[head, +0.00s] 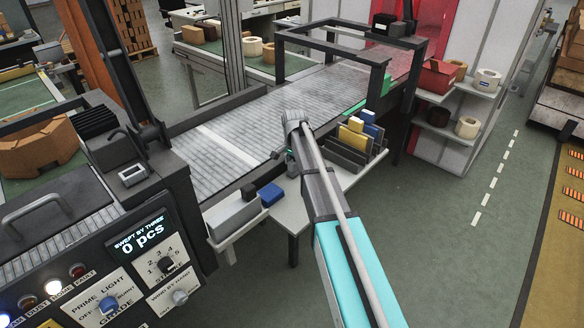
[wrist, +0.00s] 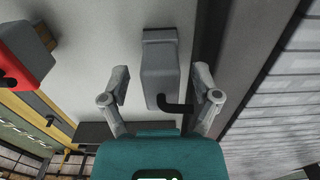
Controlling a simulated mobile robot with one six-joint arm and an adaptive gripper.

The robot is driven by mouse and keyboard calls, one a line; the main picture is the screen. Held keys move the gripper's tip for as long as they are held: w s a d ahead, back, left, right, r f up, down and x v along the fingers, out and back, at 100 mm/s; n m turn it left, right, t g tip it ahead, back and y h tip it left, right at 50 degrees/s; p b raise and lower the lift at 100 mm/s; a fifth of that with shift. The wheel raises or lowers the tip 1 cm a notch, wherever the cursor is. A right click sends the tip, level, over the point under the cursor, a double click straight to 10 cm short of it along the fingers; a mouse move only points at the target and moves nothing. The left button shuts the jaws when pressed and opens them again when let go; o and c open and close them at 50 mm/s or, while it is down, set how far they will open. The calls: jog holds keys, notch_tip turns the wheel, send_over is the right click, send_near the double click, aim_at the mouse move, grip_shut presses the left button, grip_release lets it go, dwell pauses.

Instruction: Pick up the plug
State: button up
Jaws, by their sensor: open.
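In the wrist view a grey, box-shaped body with a bent black lead (wrist: 160,70) lies against a pale surface; it looks like the plug. My gripper (wrist: 161,80) is open, with one finger on each side of this grey body and a visible gap on both sides. I cannot tell how far the fingertips are above it. In the head view my arm runs out to the small white side table, and it hides the plug and most of my gripper.
A red and grey object (wrist: 24,55) is left of the plug in the wrist view. The conveyor (head: 265,115) runs along the side table. The table also holds a blue block (head: 270,195), a grey box (head: 234,214) and a rack of boards (head: 352,150).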

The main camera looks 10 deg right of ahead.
aim_at(294, 161)
grip_shut()
jog(key=shift+r, duration=0.15)
dwell(0.4)
notch_tip(294, 161, up, 3)
jog(key=p, duration=0.3)
jog(key=s+r+p, duration=0.9)
jog(key=s+p, duration=0.1)
jog(key=s, duration=0.4)
jog(key=shift+d+r, duration=0.35)
jog(key=shift+d, duration=0.05)
jog(key=shift+d, duration=0.15)
dwell(0.4)
